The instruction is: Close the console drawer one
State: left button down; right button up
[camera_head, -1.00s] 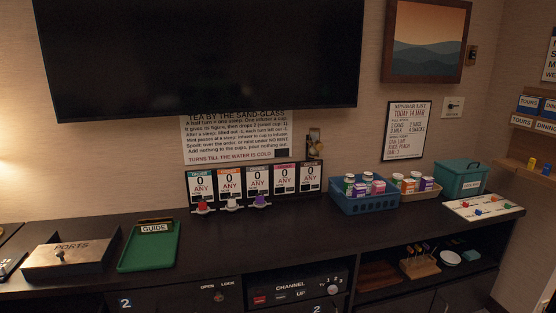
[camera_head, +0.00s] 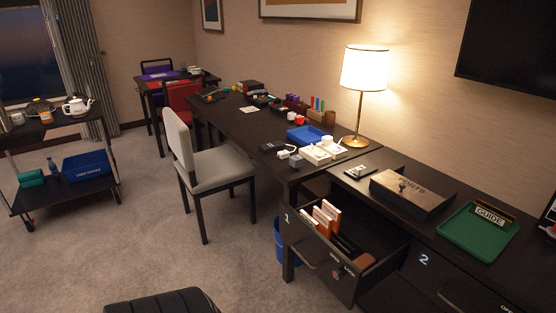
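The console drawer one (camera_head: 322,262), a dark front marked "1" with a dark handle, is pulled open from the console at the lower middle of the head view. Inside it stand several orange-and-white books or boxes (camera_head: 326,217) at the left, with dark and brown items beside them. The console top (camera_head: 388,228) is dark wood. Drawer two (camera_head: 440,278), marked "2", is to its right and looks closed. Neither of my grippers shows in the head view.
A white-seated chair (camera_head: 222,168) stands by the desk left of the drawer. A black padded seat (camera_head: 165,302) is at the bottom edge. A blue bin (camera_head: 280,243) stands just left of the drawer. Open carpet (camera_head: 140,240) lies left of it. A trolley (camera_head: 65,190) stands at far left.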

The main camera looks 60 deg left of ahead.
aim_at(363, 229)
jog(key=u, duration=1.55)
